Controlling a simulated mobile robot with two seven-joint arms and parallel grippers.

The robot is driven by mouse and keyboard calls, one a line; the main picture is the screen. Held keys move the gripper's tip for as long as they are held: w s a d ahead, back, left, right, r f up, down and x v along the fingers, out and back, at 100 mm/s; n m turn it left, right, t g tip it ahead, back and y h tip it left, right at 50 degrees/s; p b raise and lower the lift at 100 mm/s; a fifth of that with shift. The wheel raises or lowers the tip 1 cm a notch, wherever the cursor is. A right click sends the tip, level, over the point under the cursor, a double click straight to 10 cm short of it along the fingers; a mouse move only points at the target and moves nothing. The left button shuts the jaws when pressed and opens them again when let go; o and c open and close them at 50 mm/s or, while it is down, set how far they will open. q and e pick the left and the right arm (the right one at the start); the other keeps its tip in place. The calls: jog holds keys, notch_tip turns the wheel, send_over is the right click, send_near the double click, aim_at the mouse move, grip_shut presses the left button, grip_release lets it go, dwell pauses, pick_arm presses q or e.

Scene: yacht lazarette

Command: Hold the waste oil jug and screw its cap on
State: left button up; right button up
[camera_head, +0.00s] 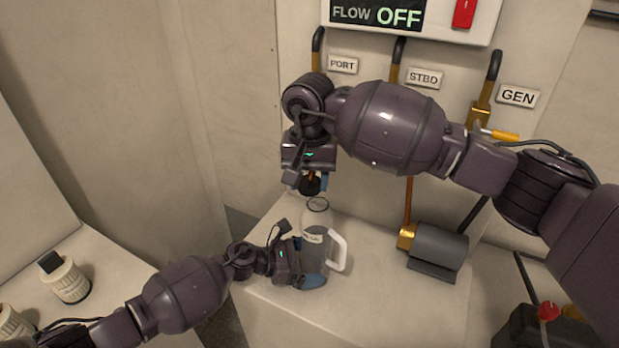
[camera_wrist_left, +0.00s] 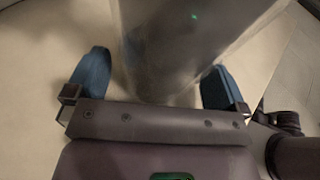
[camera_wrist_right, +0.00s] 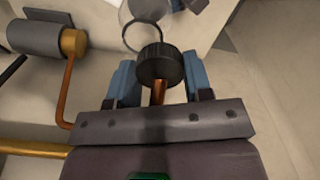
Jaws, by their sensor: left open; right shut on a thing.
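The waste oil jug (camera_head: 315,246), translucent grey with a white handle on its right, stands upright on the white bench with its round mouth open. It also fills the upper middle of the left wrist view (camera_wrist_left: 190,45). My left gripper (camera_head: 312,266) is open low around the jug, one blue finger on each side; a gap shows beside the left finger in the left wrist view. My right gripper (camera_head: 308,180) is shut on the black ribbed cap (camera_wrist_right: 160,66) and holds it just above the jug's mouth, apart from it. The cap's far side is hidden.
A grey cylindrical unit with a brass fitting (camera_head: 438,248) sits on the bench right of the jug. Pipes and valves labelled PORT, STBD and GEN line the wall behind. White containers (camera_head: 66,280) stand at the lower left.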

pick_arm(q)
jog(key=shift+a, duration=0.15)
jog(key=shift+w+d+f, duration=0.15)
jog(key=shift+d+f, duration=0.05)
jog(key=shift+d, duration=0.5)
dwell(0.5)
jog(key=c, duration=0.8)
jog(key=shift+c, duration=0.2)
